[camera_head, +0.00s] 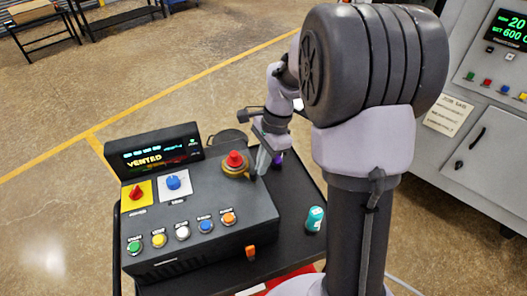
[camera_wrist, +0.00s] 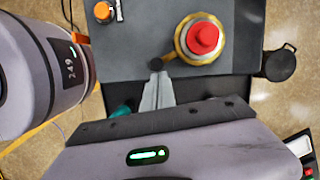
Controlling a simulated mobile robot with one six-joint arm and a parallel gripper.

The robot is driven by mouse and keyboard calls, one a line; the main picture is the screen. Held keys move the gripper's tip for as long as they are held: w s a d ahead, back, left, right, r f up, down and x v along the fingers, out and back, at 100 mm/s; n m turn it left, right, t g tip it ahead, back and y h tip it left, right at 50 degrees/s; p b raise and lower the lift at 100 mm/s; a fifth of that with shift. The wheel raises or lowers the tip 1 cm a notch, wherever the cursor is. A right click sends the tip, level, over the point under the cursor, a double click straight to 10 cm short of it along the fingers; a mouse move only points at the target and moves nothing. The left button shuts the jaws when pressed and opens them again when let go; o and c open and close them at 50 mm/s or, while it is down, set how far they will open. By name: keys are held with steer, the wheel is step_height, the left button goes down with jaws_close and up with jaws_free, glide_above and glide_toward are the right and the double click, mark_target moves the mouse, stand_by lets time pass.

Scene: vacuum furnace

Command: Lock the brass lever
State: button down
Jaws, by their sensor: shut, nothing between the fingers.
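The brass lever (camera_wrist: 172,56) is a short arm ending in a dark round knob (camera_wrist: 155,64). It sticks out to the lower left from a brass ring (camera_wrist: 182,50) around a red button (camera_wrist: 203,38) in the wrist view. In the head view the brass ring (camera_head: 234,172) and red button (camera_head: 235,159) sit at the right end of the dark control box (camera_head: 200,250). My gripper (camera_wrist: 160,78) is shut and empty, its tips just below the knob in the wrist view. I cannot tell whether they touch it. In the head view my gripper (camera_head: 262,168) is right of the ring.
A grey cabinet (camera_head: 490,150) is at far right.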

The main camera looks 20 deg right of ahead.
steer(key=shift+s+a+m+b, duration=0.45)
steer(key=shift+a+m, duration=0.2)
steer(key=shift+m, duration=0.15)
steer(key=shift+s+a, duration=0.1)
steer(key=shift+a, duration=0.3)
